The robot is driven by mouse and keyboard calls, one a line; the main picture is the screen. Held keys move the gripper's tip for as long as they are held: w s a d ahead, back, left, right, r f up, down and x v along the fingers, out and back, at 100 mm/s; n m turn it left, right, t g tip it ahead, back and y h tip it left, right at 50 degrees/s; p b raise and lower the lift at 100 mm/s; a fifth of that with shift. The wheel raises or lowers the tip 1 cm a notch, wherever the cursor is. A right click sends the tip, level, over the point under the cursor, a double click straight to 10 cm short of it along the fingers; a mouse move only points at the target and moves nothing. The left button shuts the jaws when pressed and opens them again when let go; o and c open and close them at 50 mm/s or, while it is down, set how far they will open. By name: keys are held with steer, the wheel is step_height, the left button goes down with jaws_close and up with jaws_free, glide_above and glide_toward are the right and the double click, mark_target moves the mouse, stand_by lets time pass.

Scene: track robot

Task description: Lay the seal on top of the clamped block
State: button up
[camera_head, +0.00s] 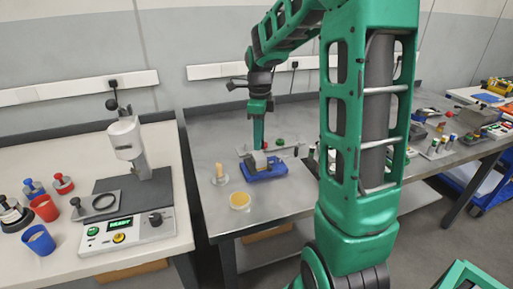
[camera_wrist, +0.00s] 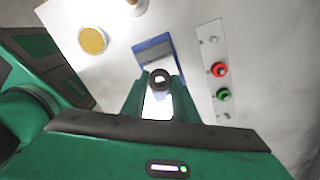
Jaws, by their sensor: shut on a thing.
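My gripper (camera_head: 258,146) points down over the blue clamp (camera_head: 264,173) on the grey metal table. A grey block (camera_head: 257,159) sits in the clamp, directly below my fingertips. In the wrist view, my gripper (camera_wrist: 160,85) is shut on a small dark round piece (camera_wrist: 160,77), which appears to be the seal. The blue clamp (camera_wrist: 155,47) lies just beyond the fingertips there. The seal cannot be made out in the head view. I cannot tell whether it touches the block, and the fingers hide part of the clamp.
A yellow-topped dish (camera_head: 240,201) and an upright tan peg on a base (camera_head: 219,174) stand left of the clamp. The left table (camera_head: 160,255) carries a press-like device and several cups.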

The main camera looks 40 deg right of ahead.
mark_target(259, 155)
steer(key=shift+f, duration=1.75)
steer(key=o, duration=1)
steer(key=shift+f, duration=0.1)
step_height(259, 155, up, 12)
steer(key=s+a+f+n, duration=0.1)
steer(key=s+f+n, duration=0.1)
steer(key=s+n, duration=0.5)
steer(key=s+a+f+n, duration=0.1)
steer(key=s+f+n, duration=0.1)
steer(key=s+n, duration=0.5)
steer(key=s+f+n, duration=0.3)
steer(key=s+n, duration=0.3)
steer(key=s, duration=0.8)
steer(key=shift+s+a+n, duration=0.35)
steer(key=shift+a+n, duration=0.05)
